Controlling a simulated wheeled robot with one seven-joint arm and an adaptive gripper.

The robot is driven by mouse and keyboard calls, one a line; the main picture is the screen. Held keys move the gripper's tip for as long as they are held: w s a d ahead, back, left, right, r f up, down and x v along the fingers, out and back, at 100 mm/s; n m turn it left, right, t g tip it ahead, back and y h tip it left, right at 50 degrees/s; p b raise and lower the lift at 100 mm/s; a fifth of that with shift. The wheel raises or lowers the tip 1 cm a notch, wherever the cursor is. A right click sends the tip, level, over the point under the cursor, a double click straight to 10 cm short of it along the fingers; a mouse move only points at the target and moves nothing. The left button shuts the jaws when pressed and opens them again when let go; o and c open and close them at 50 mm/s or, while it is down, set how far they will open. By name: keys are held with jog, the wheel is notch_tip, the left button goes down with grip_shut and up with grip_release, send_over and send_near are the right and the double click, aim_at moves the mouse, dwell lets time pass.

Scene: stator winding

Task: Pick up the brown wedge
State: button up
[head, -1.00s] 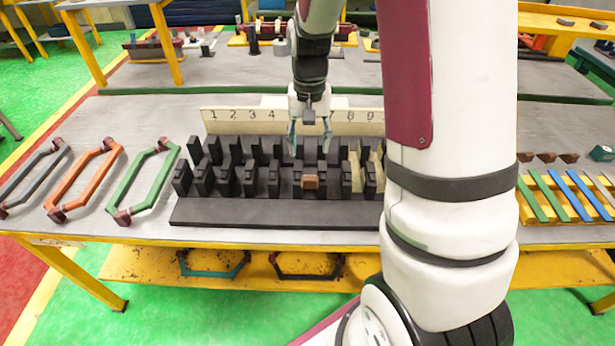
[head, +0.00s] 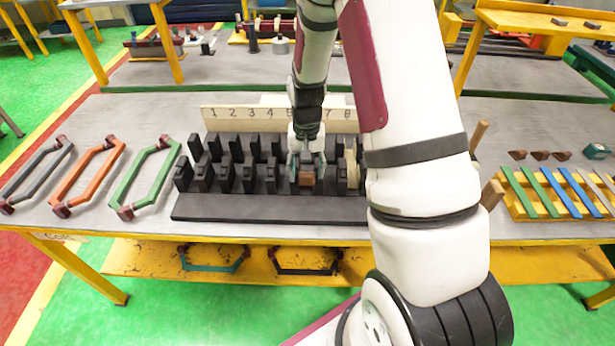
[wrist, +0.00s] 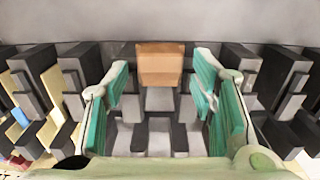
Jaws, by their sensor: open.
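The brown wedge (head: 306,178) sits at the front of a slot in the black toothed stator block (head: 260,207). In the wrist view the brown wedge (wrist: 160,64) is at the top centre, between and just beyond the fingertips. My gripper (head: 306,165) is open, with green-padded fingers on either side of the wedge's slot. In the wrist view my gripper (wrist: 160,75) shows a clear gap between each finger and the wedge. I cannot tell the exact height of the fingertips relative to the wedge.
Black teeth stand close on both sides of the fingers. A numbered board (head: 230,117) stands behind the block. Grey, orange (head: 88,178) and green (head: 146,180) coil frames lie to the left. Several brown pieces (head: 540,155) and coloured strips (head: 560,194) lie to the right.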

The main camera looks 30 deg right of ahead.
grip_shut()
dwell(0.3)
jog(key=shift+w+r, duration=0.1)
jog(key=shift+r, duration=0.7)
jog(key=shift+r+b, duration=0.5)
jog(key=shift+r, duration=0.45)
jog(key=s+a, duration=0.3)
jog(key=s, duration=0.4)
jog(key=s+a+r, duration=0.1)
jog(key=s+a, duration=0.2)
jog(key=s, duration=0.5)
jog(key=shift+r, duration=0.25)
